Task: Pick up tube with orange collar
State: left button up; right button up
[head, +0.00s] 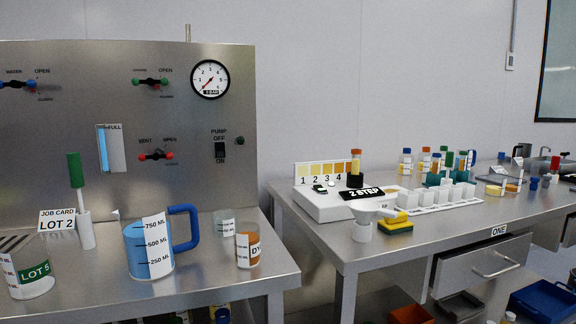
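Neither of my grippers is in view. A small tube with an orange-brown top (356,160) stands upright in a dark holder on the white device (335,203) on the right bench. It may be the tube with the orange collar; at this size I cannot tell. A bottle with an orange cap (425,158) stands farther back among several bottles with blue, green and red caps.
The left steel bench holds a blue-handled jug (148,248), an orange-filled beaker (248,249), a LOT 5 container (25,270) and a green-handled brush (76,185). A sponge (397,224) lies near the right bench's front edge. A gap separates the benches.

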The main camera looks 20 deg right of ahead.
aim_at(355, 153)
jog(key=l+u, duration=0.35)
jog(key=l, duration=0.15)
jog(key=k+l+u, duration=0.15)
jog(key=l+u, duration=0.2)
jog(key=k+l+u, duration=0.15)
jog(key=l+u, duration=0.25)
jog(key=l, duration=0.2)
